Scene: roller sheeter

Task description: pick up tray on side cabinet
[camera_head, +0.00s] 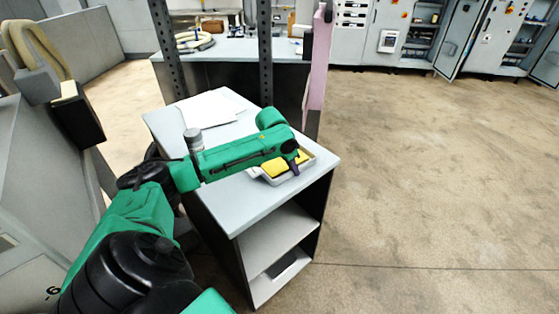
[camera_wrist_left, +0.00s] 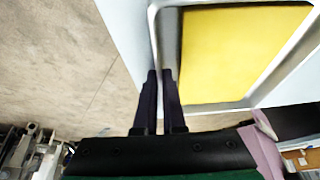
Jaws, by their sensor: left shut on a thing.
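The tray (camera_head: 272,181) is a shallow grey-white tray with a yellow thing (camera_head: 274,167) in it. It is at the right edge of the side cabinet top (camera_head: 240,205), partly hidden by my left arm. My left gripper (camera_head: 295,167) points down at the tray's right part. In the left wrist view, the dark fingers of the left gripper (camera_wrist_left: 160,75) are close together on the rim of the tray (camera_wrist_left: 154,40), with the yellow block (camera_wrist_left: 235,50) to their right. I cannot tell whether the tray is lifted off the top. My right gripper is not in view.
White papers (camera_head: 208,108) and a grey cylinder (camera_head: 193,139) are also on the cabinet top. Dark posts (camera_head: 265,55) and a pink panel (camera_head: 318,65) stand behind it. Open floor (camera_head: 440,170) lies to the right.

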